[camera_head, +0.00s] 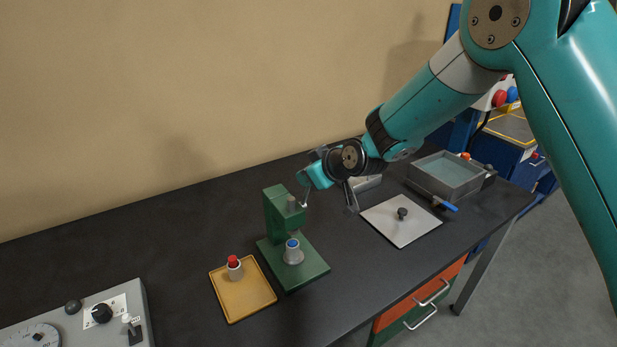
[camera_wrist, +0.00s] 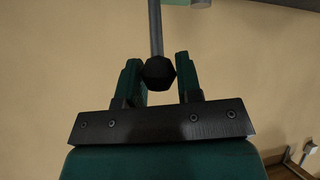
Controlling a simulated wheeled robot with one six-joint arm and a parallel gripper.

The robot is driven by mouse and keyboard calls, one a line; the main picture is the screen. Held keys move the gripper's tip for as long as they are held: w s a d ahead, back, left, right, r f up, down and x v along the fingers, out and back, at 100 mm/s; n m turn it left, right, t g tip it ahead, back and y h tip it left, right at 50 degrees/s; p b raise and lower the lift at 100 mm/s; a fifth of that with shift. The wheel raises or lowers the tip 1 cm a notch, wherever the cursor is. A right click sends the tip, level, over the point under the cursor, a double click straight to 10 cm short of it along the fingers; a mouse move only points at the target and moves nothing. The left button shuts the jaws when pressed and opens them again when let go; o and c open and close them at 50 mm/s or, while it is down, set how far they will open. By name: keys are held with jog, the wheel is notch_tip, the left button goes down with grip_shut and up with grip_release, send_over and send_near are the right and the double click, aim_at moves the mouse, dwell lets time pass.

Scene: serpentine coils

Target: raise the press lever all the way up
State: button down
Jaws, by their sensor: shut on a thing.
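The green press (camera_head: 275,215) stands on the dark bench, with a grey fitting with a blue top (camera_head: 293,250) on its base. My gripper (camera_head: 306,188) is beside the upper right of the press head. In the wrist view, the fingers of my gripper (camera_wrist: 157,68) are shut around the dark faceted knob (camera_wrist: 160,73) of the press lever. The lever's grey rod (camera_wrist: 155,28) runs from the knob toward the top of that view. In the head view, the gripper hides the knob, and the lever's angle is hard to tell.
A yellow tray (camera_head: 250,300) with a red-topped piece (camera_head: 234,267) lies left of the press. A pale plate with a black knob (camera_head: 385,228) and a grey open tank (camera_head: 420,180) are to the right. A control box (camera_head: 75,325) sits at front left.

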jog(key=shift+w+r, duration=0.1)
jog(key=c, duration=0.9)
grip_release()
jog(key=shift+o, duration=0.3)
jog(key=b+v, duration=0.5)
jog(key=v, duration=1.2)
jog(key=shift+b, duration=0.4)
jog(key=shift+r, duration=0.1)
